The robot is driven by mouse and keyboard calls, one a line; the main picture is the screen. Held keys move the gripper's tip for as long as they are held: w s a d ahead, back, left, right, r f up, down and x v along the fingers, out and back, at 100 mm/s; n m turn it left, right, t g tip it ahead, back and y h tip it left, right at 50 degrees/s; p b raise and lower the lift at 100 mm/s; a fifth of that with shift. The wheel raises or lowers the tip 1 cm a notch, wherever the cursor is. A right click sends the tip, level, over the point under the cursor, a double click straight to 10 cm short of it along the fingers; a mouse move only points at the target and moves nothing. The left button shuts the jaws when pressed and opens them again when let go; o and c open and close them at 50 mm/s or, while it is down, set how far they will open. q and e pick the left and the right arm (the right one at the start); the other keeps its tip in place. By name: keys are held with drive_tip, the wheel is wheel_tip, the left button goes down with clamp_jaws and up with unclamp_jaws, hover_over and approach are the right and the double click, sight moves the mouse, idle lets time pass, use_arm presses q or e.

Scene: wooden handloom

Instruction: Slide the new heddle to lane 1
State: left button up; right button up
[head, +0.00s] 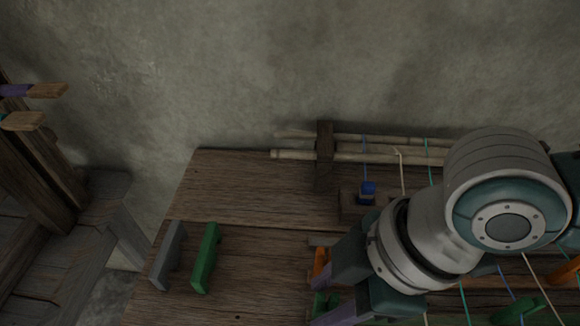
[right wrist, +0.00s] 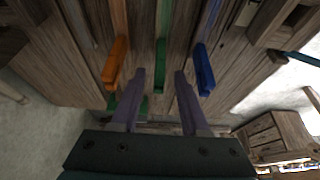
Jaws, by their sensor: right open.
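My right gripper (head: 335,285) comes in from the right in the head view, low over the loom's wooden bed. In the right wrist view its two purple fingers (right wrist: 158,85) are apart, with nothing clearly held between them. An orange heddle (right wrist: 113,65) lies left of the fingers and a blue one (right wrist: 204,72) to the right. A green strip (right wrist: 162,45) runs between them, and a green piece (right wrist: 142,106) shows partly behind the left finger. In the head view an orange piece (head: 321,265) shows beside the gripper. I cannot tell which heddle is the new one. My left gripper is not in view.
A grey block (head: 168,255) and a green block (head: 206,257) stand on the left of the wooden bed (head: 250,200). A blue piece (head: 367,192) stands near the wooden rods (head: 295,154) and threads at the back. My arm hides much of the right side.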

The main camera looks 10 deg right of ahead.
sight(314, 307)
drive_tip(key=shift+x, duration=1.5)
clamp_jaws()
